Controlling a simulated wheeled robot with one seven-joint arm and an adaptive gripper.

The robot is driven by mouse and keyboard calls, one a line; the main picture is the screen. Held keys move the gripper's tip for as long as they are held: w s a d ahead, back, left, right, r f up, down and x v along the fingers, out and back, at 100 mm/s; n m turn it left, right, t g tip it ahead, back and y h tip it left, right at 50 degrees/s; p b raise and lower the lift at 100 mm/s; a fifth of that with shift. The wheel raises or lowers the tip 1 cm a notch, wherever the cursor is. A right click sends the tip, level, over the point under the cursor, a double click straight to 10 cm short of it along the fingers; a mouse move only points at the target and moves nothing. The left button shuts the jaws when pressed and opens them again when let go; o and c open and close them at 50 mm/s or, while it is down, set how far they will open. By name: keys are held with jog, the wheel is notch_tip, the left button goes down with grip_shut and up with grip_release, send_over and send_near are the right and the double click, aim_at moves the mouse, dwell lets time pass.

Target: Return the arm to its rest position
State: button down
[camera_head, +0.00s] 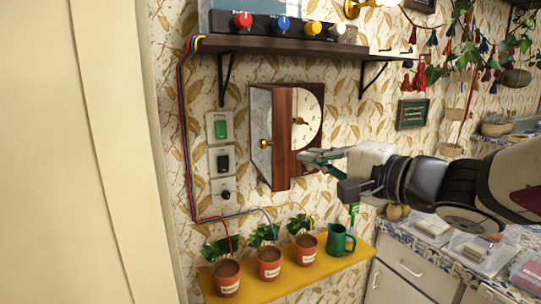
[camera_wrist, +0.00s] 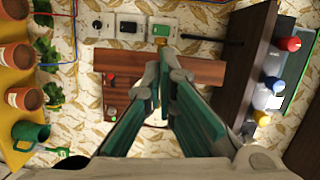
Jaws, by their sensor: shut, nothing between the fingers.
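My arm reaches in from the right in the head view. My gripper (camera_head: 306,157) is shut and empty, with green finger pads. It is in front of the right part of the wooden wall clock (camera_head: 283,140), whose white dial (camera_head: 308,120) shows partly behind the wood. Whether the fingertips touch the clock I cannot tell. In the wrist view my gripper (camera_wrist: 165,62) points toward a reddish wooden panel (camera_wrist: 205,70) with small red and dark parts at its left.
A dark shelf (camera_head: 290,47) with coloured knobs is above the clock. Wall switches (camera_head: 221,158) are to its left. Below, a yellow shelf (camera_head: 250,292) holds potted plants (camera_head: 269,263) and a green jug (camera_head: 339,241). A tiled counter (camera_head: 415,238) is at lower right.

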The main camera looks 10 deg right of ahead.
jog(key=s+a+f+n+g, duration=0.6)
jog(key=s+a+n+g, duration=0.1)
jog(key=s, duration=0.5)
jog(key=s+d+f+n+g+h, duration=0.2)
jog(key=s+d+f+n+h, duration=0.2)
jog(key=s+d+h, duration=0.3)
jog(key=d+f+h, duration=0.1)
jog(key=d, duration=0.2)
jog(key=shift+s+d+f+h, duration=0.2)
jog(key=shift+s+d+h, duration=0.05)
jog(key=shift+s+h, duration=0.15)
dwell(1.3)
